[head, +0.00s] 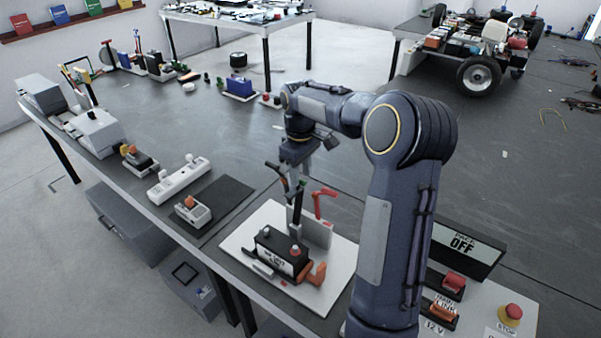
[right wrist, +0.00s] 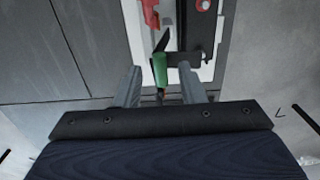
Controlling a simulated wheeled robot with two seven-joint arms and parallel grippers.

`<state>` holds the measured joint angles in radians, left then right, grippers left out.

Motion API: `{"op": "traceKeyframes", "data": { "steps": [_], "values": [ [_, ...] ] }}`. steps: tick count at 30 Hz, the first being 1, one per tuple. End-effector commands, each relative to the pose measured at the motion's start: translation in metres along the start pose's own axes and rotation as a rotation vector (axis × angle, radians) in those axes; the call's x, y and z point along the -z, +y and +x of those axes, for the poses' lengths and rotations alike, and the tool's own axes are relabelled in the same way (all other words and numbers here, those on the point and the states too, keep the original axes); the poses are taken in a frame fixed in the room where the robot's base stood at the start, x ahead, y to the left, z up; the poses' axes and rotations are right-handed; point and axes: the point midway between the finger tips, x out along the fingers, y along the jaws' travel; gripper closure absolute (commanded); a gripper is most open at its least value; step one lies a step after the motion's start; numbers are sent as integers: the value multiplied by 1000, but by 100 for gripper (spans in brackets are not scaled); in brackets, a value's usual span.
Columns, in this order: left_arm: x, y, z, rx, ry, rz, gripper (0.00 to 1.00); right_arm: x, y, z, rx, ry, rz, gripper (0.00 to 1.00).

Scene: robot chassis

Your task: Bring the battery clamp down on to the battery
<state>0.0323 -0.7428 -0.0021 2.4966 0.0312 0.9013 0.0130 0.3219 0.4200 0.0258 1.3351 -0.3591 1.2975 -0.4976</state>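The black battery (head: 283,254), with its white label, stands on a white board (head: 245,235) at the bench's front edge. The clamp's green-gripped lever (head: 300,194) stands up behind the battery, by a grey upright plate. My right gripper (head: 296,178) hangs over the lever. In the right wrist view, the green handle (right wrist: 160,70) lies between the two spread fingers of my right gripper (right wrist: 160,72), with gaps on both sides. Part of the black battery (right wrist: 200,30) shows beyond it. My left gripper is not in view.
A red-handled part (head: 323,203) stands close to the right of the lever. An orange part (head: 318,273) lies beside the battery. A panel reading OFF (head: 463,248) and a red stop button (head: 513,312) are at the right. A grey device (head: 193,210) sits on a dark mat at left.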

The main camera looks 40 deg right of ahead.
Motion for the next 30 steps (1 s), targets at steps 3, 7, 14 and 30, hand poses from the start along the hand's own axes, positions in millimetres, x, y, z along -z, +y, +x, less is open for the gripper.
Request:
{"op": "traceKeyframes", "data": {
  "steps": [3,7,14,30],
  "values": [
    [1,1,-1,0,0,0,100,0,0,9,1,0,0,64],
    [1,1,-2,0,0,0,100,0,0,12,0,1,-1,64],
    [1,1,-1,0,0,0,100,0,0,12,0,1,0,72],
    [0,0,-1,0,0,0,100,0,-1,11,-3,1,-1,100]
  ]
}}
